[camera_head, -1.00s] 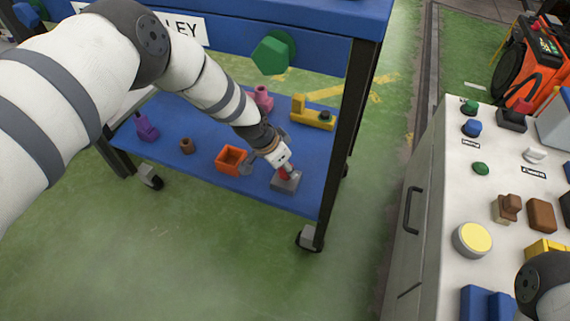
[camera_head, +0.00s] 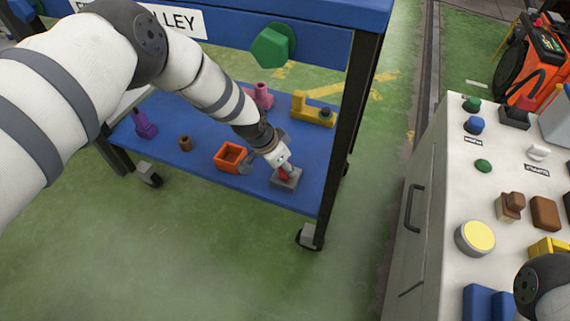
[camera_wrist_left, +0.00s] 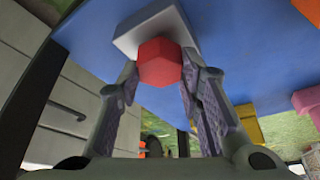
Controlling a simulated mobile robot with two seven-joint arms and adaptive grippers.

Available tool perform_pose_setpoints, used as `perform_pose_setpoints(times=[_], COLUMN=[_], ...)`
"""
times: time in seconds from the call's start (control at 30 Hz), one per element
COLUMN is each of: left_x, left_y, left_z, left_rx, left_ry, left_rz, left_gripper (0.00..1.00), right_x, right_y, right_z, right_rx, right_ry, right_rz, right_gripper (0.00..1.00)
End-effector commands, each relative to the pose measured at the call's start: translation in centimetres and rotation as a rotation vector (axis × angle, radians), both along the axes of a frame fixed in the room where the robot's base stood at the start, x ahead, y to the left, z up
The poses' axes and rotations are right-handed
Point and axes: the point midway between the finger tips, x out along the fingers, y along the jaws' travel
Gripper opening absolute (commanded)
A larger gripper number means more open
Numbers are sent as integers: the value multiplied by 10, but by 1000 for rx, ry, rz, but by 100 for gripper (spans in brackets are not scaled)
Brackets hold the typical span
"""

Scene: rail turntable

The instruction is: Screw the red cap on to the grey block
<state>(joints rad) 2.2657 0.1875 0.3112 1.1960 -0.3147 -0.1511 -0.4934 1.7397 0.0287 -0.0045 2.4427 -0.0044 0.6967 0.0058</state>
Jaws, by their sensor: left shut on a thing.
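The red cap (camera_head: 284,175) is at the grey block (camera_head: 287,183), which sits on the trolley's blue lower shelf near its front right corner. My left gripper (camera_head: 279,167) reaches down over the block and is shut on the red cap. In the left wrist view the red cap (camera_wrist_left: 159,62) shows as a faceted red piece between the fingertips (camera_wrist_left: 160,75), against the pale grey block (camera_wrist_left: 150,28). I cannot tell whether the cap is threaded on the block. Of my right arm only a link shows at the lower right; its gripper is out of view.
On the blue shelf (camera_head: 200,125) stand an orange open box (camera_head: 231,158), a brown cup (camera_head: 185,144), a purple piece (camera_head: 145,125), a pink piece (camera_head: 262,96) and a yellow block (camera_head: 312,109). The trolley's dark post (camera_head: 345,130) is right of the gripper. A white cabinet (camera_head: 430,220) stands further right.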

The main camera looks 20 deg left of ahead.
Motion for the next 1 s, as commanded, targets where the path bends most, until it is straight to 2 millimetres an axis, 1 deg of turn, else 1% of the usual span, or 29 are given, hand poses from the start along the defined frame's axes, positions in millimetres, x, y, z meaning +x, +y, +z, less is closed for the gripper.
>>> perform_pose_setpoints(times=[0.1, 1.0], left_x=[0, 2], left_y=[1, 1], left_z=[-3, -2], left_rx=[-1, -2], left_ry=[1, 0], left_rz=[-51, -397], left_gripper=[4, 4], right_x=[-2, -14], right_y=[0, 3], right_z=[-7, -41], right_rx=[1, 5], right_ry=[9, 61], right_rz=[1, 4], right_gripper=[53, 53])
